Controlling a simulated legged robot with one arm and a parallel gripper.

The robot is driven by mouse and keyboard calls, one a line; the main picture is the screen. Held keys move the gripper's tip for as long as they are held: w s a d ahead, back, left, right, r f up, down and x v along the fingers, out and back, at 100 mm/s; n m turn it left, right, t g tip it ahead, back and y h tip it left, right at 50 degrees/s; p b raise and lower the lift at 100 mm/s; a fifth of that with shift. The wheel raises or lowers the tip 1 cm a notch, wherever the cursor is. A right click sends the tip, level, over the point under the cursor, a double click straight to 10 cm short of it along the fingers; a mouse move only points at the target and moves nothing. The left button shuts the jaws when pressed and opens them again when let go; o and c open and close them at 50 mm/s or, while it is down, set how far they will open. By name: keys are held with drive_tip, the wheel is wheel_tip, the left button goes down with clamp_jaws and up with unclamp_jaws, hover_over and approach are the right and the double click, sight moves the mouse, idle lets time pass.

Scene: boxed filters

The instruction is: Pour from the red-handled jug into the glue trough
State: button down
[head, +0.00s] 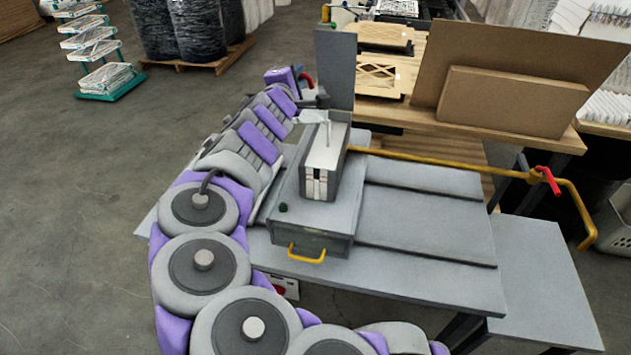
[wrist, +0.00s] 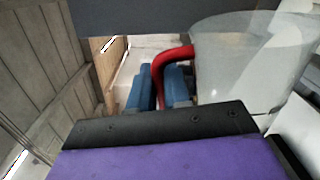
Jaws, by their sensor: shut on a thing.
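The jug (wrist: 250,60) is a translucent, pale vessel at the right of the wrist view. Its curved red handle (wrist: 172,60) runs between the two blue fingers of my gripper (wrist: 160,88), which is shut on it. In the head view a bit of the red handle (head: 308,80) shows beside my purple wrist, behind the grey machine; most of the jug cannot be made out there. A narrow grey open-topped box with a white inside (head: 325,150), which looks like the glue trough, stands on the machine. A small pale piece (head: 312,116) sits over its far end; I cannot tell what it is.
A grey upright panel (head: 335,70) stands just behind the trough. A yellow pipe with a red valve handle (head: 548,180) runs to the right. Brown boards (head: 515,100) lean on the wooden bench behind. The grey tabletop (head: 430,235) right of the trough is clear.

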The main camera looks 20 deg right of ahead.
drive_tip(key=shift+r, duration=0.15)
idle(0.3)
drive_tip(key=a+r+n+p, duration=0.1)
drive_tip(key=p, duration=0.1)
drive_tip(key=shift+w+p, duration=0.3)
drive_tip(key=shift+w+a+r+n+p, duration=0.2)
drive_tip(key=shift+w+a+n+p, duration=0.1)
drive_tip(key=shift+n+p, duration=0.3)
drive_tip(key=shift+a+r+p, duration=0.1)
drive_tip(key=shift+a+p, duration=0.05)
drive_tip(key=shift+p, duration=0.3)
drive_tip(key=shift+w+a+r+n+p, duration=0.4)
drive_tip(key=shift+n+p, duration=0.4)
drive_tip(key=shift+p, duration=0.25)
drive_tip(key=shift+a+n+p, duration=0.15)
drive_tip(key=shift+n+p, duration=0.15)
drive_tip(key=shift+p, duration=0.1)
drive_tip(key=shift+w+a+r, duration=0.1)
drive_tip(key=shift+w+a+r+n+p, duration=0.1)
drive_tip(key=shift+w+a+n+p, duration=0.1)
drive_tip(key=shift+n+p, duration=0.45)
drive_tip(key=shift+w+a+n+p, duration=0.1)
drive_tip(key=shift+a+n+p, duration=0.1)
drive_tip(key=shift+n+p, duration=0.4)
drive_tip(key=shift+p, duration=0.35)
